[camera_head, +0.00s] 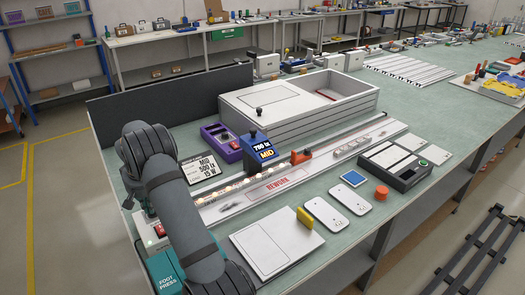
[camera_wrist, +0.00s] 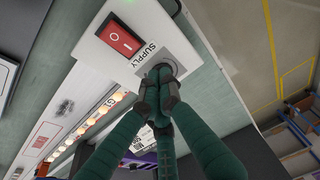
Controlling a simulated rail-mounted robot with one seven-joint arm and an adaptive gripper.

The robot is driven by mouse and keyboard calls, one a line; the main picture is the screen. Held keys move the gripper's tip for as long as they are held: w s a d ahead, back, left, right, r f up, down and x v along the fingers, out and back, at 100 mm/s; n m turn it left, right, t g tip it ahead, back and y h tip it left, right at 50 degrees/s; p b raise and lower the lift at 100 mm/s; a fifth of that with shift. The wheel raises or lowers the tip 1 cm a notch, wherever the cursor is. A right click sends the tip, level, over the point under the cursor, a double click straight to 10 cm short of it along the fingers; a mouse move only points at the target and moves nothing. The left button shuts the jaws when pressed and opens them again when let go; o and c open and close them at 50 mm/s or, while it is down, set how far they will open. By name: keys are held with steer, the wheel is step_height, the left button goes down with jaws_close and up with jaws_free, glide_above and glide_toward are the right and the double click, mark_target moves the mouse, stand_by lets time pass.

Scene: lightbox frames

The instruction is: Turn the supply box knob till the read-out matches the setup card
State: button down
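The supply box (camera_wrist: 100,35) is a white box with a red rocker switch and a "SUPPLY" label in the wrist view. In the head view the supply box (camera_head: 156,240) is mostly hidden behind my arm. Its knob (camera_wrist: 171,66) sits on a grey plate beside the label, largely covered by my fingers. My gripper (camera_wrist: 160,88) has its fingertips close together at the knob and looks shut on it. The setup card (camera_head: 199,168) reads "MID 500 lx 15 W". The blue read-out (camera_head: 262,147) appears to show "750 lx MID".
A row of lit lamps (camera_head: 232,190) runs along a rail with a "REWORK" label. A purple box (camera_head: 221,142) stands behind the card. A teal "FOOT PRESS" block (camera_head: 166,274) is near the front edge. A white plate (camera_head: 277,243) and a yellow block (camera_head: 304,218) lie to the right.

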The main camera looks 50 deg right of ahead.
steer(key=f+b, duration=0.2)
steer(key=shift+w+a+f, duration=0.1)
steer(key=shift+a+f, duration=0.1)
steer(key=shift+f, duration=0.2)
steer(key=shift+r, duration=0.1)
steer(key=shift+d, duration=0.1)
